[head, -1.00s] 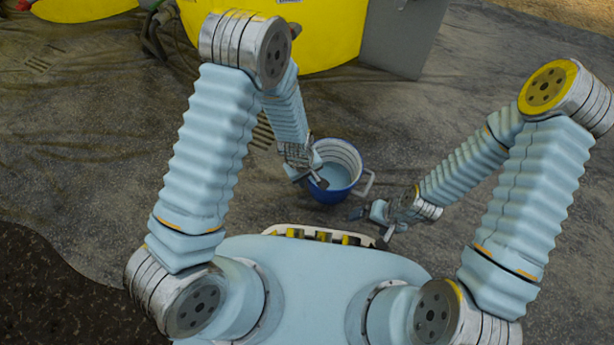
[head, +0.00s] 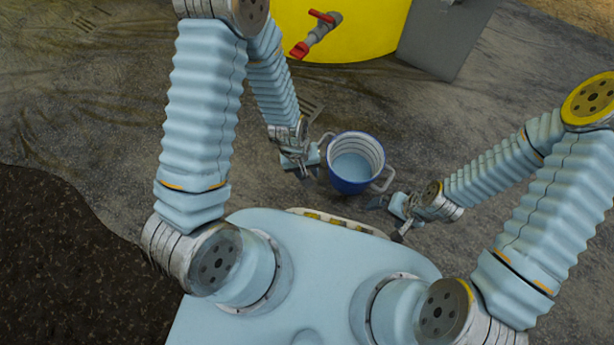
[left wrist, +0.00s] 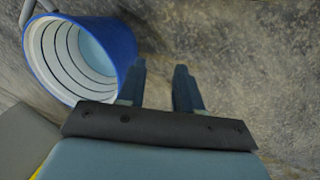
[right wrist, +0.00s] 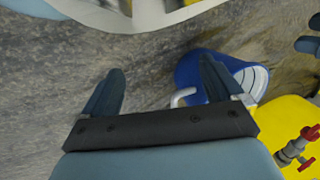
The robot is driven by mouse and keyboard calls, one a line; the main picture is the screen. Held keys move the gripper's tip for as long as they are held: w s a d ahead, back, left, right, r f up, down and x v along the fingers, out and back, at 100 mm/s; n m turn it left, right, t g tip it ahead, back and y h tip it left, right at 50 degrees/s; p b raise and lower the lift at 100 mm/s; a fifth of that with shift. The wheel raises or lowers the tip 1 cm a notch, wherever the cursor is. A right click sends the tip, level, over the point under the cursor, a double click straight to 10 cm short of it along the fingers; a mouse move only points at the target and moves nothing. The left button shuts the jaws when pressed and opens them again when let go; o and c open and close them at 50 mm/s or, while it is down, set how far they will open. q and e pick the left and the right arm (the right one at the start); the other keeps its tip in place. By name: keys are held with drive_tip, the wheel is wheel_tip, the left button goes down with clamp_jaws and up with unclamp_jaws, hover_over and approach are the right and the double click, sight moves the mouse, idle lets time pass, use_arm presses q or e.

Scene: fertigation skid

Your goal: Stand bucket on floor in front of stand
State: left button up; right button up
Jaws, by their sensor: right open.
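The blue bucket (head: 352,186) has a white ribbed inside and two pale side handles. It appears upright on the floor just beyond my body. My left gripper (head: 310,168) is beside the bucket's left side, near its left handle. In the left wrist view its fingers (left wrist: 160,80) are apart with nothing between them, and the bucket (left wrist: 122,48) lies to their left. My right gripper (head: 381,203) is open near the right handle. In the right wrist view the bucket (right wrist: 190,72) shows behind one finger of the open right gripper (right wrist: 160,75). I cannot make out the stand for sure.
A yellow tank (head: 360,32) stands beyond the bucket, with a red-handled valve (head: 318,32) on its front. A grey panel (head: 447,35) stands to its right. Dark soil (head: 60,250) lies at lower left.

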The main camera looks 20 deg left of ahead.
use_arm(q)
drive_tip(key=s, duration=0.1)
drive_tip(key=s+f+m+h, duration=0.1)
drive_tip(key=s, duration=0.1)
drive_tip(key=s+f+m+h, duration=0.1)
drive_tip(key=s, duration=0.1)
drive_tip(key=shift+a+f, duration=0.1)
drive_tip(key=shift+a, duration=0.05)
